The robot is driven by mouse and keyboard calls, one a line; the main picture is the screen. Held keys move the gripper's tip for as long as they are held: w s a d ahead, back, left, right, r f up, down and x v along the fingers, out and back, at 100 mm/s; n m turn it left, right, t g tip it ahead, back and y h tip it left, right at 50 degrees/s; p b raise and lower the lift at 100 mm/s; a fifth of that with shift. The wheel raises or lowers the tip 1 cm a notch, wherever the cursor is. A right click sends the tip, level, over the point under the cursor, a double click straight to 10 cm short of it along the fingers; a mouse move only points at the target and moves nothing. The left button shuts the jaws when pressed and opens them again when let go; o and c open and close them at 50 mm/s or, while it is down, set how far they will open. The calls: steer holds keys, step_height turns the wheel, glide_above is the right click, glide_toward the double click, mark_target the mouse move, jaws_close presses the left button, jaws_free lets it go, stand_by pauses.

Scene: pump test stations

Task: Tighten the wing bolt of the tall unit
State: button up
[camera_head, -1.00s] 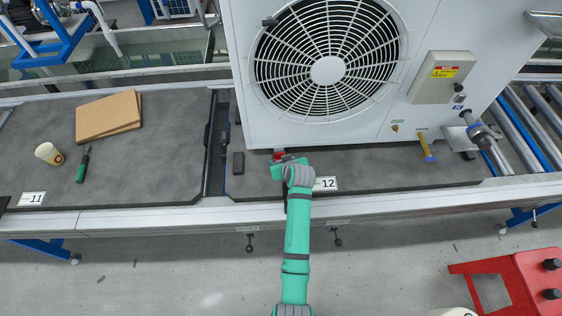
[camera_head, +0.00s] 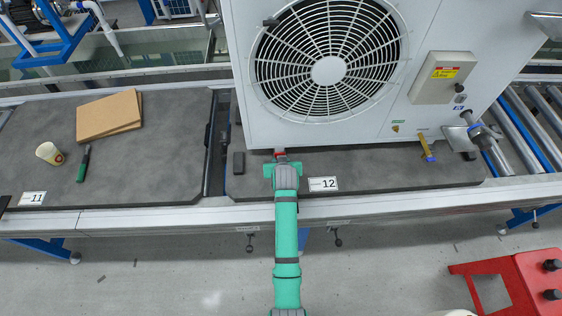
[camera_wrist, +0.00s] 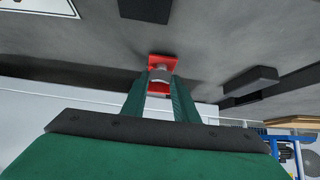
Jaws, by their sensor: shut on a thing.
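The tall unit (camera_head: 440,35) is a big white housing with a round fan grille, standing on the dark mat of station 12. At its lower front edge is a small red part (camera_head: 280,152), which I take to be the wing bolt. In the wrist view, this red part (camera_wrist: 172,60) has a short grey round piece on it. My gripper (camera_head: 282,164) is at the foot of the unit. In the wrist view, its green fingers (camera_wrist: 161,84) are on either side of the red and grey part and shut on it. The fingers hide its sides.
A dark block (camera_head: 239,163) lies on the mat left of my gripper. A yellow-handled tool (camera_head: 427,147) lies to the right, near a pipe fitting (camera_head: 480,134). The left mat (camera_head: 150,170) holds cardboard, a cup and a green-handled tool.

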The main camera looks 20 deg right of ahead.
stand_by(0.4)
steer(key=o, duration=1.1)
steer(key=shift+c, duration=0.2)
steer(key=shift+s, duration=0.1)
steer(key=v, duration=1)
steer(key=shift+s+a+r, duration=0.2)
steer(key=shift+r, duration=0.05)
